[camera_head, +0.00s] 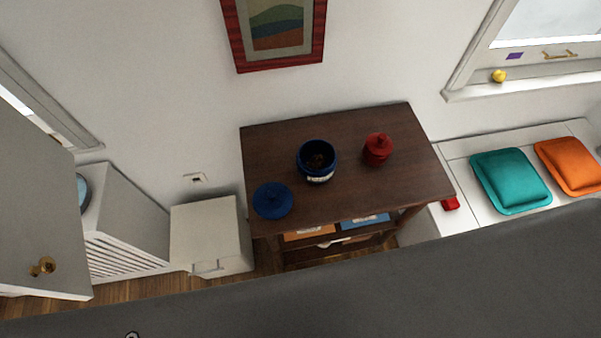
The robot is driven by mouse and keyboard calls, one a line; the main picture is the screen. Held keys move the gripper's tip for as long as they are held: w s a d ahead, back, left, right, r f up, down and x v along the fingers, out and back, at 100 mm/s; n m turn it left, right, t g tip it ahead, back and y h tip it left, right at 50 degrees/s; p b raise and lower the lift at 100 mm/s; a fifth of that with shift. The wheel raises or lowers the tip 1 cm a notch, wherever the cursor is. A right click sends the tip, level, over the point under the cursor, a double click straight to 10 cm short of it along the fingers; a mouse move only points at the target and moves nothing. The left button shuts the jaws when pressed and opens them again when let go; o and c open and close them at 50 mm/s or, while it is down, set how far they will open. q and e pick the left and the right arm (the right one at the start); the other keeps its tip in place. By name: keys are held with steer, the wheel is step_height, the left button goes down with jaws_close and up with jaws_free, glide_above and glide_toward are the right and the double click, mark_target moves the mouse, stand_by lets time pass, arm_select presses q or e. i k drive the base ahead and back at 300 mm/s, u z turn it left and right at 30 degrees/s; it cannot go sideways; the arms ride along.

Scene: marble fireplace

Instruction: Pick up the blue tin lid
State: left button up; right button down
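The blue tin lid (273,200) is round with a small knob on top. It lies flat on the left front part of a dark wooden table (360,195). An open blue tin (317,176) with a pale label and dark contents stands to the right of the lid and a little behind it, apart from it. A red lidded tin (377,149) stands further right on the same table. Neither of my grippers shows in the head view.
A large grey surface (380,285) fills the bottom of the view, in front of the table. A white cabinet (210,230) stands left of the table, and a grey door (40,200) is at far left. A bench with teal (511,180) and orange cushions (570,165) is at right.

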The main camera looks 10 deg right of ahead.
mark_target(272, 200)
steer(key=k, duration=1.15)
steer(key=z, duration=0.9)
steer(key=i, duration=1.1)
steer(key=u, duration=0.25)
